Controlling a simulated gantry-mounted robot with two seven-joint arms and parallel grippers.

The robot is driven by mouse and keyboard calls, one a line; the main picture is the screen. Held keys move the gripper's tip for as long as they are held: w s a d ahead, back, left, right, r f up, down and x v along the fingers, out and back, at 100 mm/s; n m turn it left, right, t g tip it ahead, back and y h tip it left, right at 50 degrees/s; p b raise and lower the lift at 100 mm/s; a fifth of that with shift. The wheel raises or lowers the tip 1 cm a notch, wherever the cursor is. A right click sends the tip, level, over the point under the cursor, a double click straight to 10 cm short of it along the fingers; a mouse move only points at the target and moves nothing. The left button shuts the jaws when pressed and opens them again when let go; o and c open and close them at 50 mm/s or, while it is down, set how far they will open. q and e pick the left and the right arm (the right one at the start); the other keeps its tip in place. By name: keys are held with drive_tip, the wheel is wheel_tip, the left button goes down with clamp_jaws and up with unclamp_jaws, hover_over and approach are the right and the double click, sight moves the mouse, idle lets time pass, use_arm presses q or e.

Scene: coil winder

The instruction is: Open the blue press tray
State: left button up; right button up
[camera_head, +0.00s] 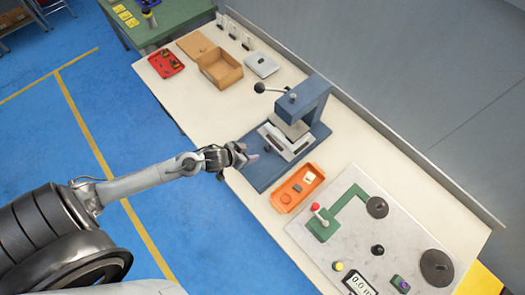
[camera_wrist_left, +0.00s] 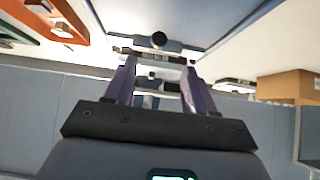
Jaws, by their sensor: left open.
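The blue press (camera_head: 312,95) stands on the cream bench, with a black-knobbed lever at its upper left. A pale metal tray (camera_head: 289,141) sits low in the press, above the flat blue base (camera_head: 262,172). My left gripper (camera_head: 250,154) is open and empty at the front edge of the press base, pointing toward the tray. In the left wrist view the two purple fingers (camera_wrist_left: 158,72) stand apart, with the metal front of the press tray between and beyond them. I cannot tell whether they touch anything. My right gripper is not in view.
An orange tray (camera_head: 283,202) with small parts lies just right of the press. A grey panel (camera_head: 350,245) with knobs and a display is further right. A cardboard box (camera_head: 211,66) and a red tray (camera_head: 165,69) are to the left. A wall runs behind.

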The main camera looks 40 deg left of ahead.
sight(265, 150)
use_arm(q)
drive_tip(key=b+x, duration=0.1)
drive_tip(key=x, duration=1)
drive_tip(key=shift+c, duration=0.3)
drive_tip(key=shift+r, duration=0.1)
clamp_jaws()
